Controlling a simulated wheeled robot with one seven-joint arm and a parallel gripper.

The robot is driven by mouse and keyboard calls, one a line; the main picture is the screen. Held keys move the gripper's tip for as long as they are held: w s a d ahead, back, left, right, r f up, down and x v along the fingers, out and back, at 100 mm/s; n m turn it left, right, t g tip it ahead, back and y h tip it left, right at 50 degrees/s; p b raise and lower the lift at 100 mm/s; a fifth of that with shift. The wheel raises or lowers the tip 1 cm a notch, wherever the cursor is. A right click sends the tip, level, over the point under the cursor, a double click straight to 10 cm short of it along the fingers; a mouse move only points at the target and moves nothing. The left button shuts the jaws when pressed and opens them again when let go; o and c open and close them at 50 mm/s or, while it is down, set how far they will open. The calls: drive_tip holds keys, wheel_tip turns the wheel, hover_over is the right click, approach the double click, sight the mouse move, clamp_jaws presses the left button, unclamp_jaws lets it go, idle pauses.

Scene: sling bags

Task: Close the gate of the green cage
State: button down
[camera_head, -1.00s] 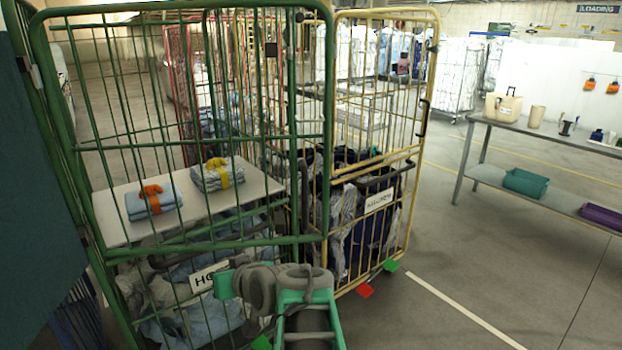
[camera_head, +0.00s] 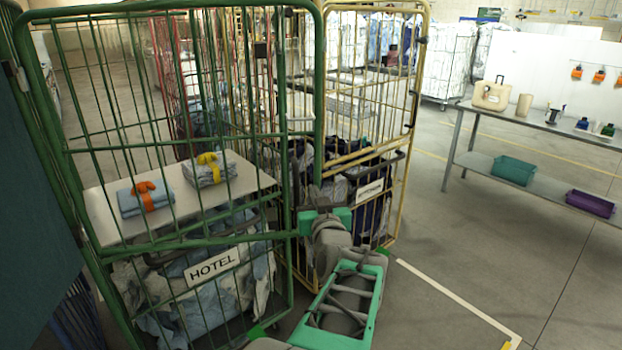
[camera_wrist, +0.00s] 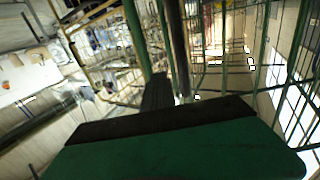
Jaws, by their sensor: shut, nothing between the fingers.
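The green cage (camera_head: 72,222) stands at the left, with a HOTEL sign (camera_head: 212,265) on its lower front. Its tall green barred gate (camera_head: 318,110) spans the upper front, and its right upright stands out past the cage's shelf. I cannot tell whether it is latched. My gripper (camera_head: 318,194) is shut and empty at the lower right of the gate, close to that upright. In the wrist view my dark fingers (camera_wrist: 160,88) are together beside a green bar (camera_wrist: 137,40). Whether they touch it is unclear.
A white shelf (camera_head: 100,215) in the cage holds folded blue cloths with orange and yellow bands. A yellow cage (camera_head: 411,120) stands close on the right. Farther right is a grey table (camera_head: 545,122) with bins below. The floor between is clear.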

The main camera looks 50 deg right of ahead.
sight(308, 177)
drive_tip(key=p+x, duration=0.1)
drive_tip(key=x, duration=0.4)
drive_tip(key=shift+w+d, duration=0.3)
drive_tip(key=shift+w, duration=0.05)
